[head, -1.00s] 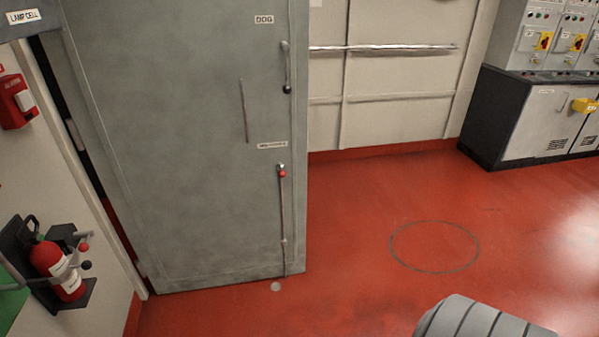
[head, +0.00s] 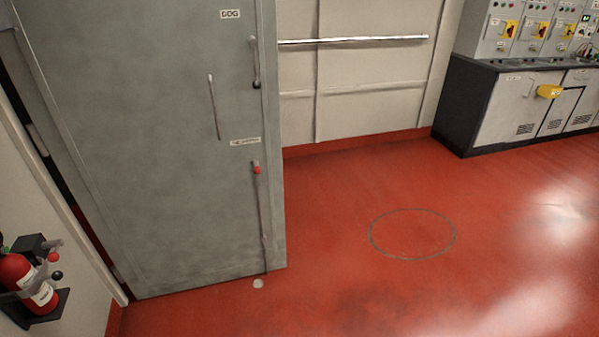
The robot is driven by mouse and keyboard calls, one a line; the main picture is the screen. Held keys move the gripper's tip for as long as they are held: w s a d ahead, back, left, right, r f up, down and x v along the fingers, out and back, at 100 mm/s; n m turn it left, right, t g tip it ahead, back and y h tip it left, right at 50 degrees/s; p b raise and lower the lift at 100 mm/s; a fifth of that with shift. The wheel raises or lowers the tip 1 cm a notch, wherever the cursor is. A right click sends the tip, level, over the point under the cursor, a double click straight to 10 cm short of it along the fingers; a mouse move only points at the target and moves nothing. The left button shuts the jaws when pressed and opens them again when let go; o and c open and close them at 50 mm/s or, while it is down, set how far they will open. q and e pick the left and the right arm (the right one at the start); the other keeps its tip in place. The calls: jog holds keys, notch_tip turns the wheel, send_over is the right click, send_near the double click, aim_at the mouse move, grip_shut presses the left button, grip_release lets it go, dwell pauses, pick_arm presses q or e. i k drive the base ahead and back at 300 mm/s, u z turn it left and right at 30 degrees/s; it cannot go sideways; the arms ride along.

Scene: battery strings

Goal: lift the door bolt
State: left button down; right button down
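The door bolt (head: 262,215) is a thin upright rod low on the right side of the grey door (head: 150,140), with a red knob (head: 257,170) at its top. Its lower end reaches the door's bottom edge, just above a small pale round spot (head: 258,283) on the red floor. A small label (head: 245,141) sits above the knob. Higher up are a dog lever (head: 256,65) with a dark knob and a long thin handle (head: 214,107). Neither of my grippers is in view.
A fire extinguisher (head: 25,284) is mounted on the left wall. A rail (head: 350,40) runs along the back wall. Grey cabinets (head: 510,105) with switch panels stand at the right. The red floor (head: 330,290) before the door is clear, with a dark ring (head: 412,234) drawn on it.

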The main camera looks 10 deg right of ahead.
aim_at(256, 170)
jog(key=k, duration=0.4)
jog(key=z, duration=1.1)
jog(key=i, duration=1.35)
jog(key=z, duration=0.05)
